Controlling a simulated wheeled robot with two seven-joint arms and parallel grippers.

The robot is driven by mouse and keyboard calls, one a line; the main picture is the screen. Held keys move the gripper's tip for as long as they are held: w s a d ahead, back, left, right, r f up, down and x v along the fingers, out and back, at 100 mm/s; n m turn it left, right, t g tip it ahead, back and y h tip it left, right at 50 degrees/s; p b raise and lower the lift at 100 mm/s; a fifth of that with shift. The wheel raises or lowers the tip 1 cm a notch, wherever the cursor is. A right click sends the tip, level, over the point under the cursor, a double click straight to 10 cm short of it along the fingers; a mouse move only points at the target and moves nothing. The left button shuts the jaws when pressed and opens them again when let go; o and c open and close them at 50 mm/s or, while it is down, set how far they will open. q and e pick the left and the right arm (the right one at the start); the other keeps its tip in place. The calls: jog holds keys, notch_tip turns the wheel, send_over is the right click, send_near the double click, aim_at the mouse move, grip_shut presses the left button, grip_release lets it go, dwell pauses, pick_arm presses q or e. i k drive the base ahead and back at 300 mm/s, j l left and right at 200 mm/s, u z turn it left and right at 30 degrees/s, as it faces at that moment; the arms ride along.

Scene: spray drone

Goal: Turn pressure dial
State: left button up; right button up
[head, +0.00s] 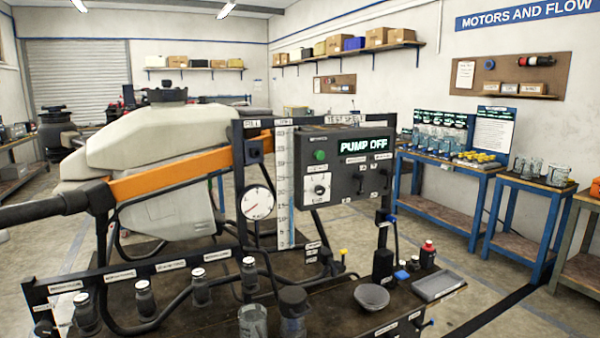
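A dark control box (346,208) is mounted on the frame of the test stand, right of centre. On its left side is a white dial with a dark knob (319,188), which is probably the pressure dial; its label is too small to read. A green button (320,155) sits above it. A lit display (364,145) reads PUMP OFF. Dark switches (358,184) are right of the dial. A round white gauge (257,203) with a red needle is left of the box. Neither of my grippers is in view.
The drone's white tank (150,140) and orange arm (170,178) fill the left. Nozzle bottles (144,298), a jar (292,305), a grey bowl (371,296), a red bottle (427,255) and a metal tray (438,286) crowd the dark bench. Blue tables (522,190) stand along the right wall.

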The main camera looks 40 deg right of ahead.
aim_at(320, 189)
jog(key=z, duration=1.55)
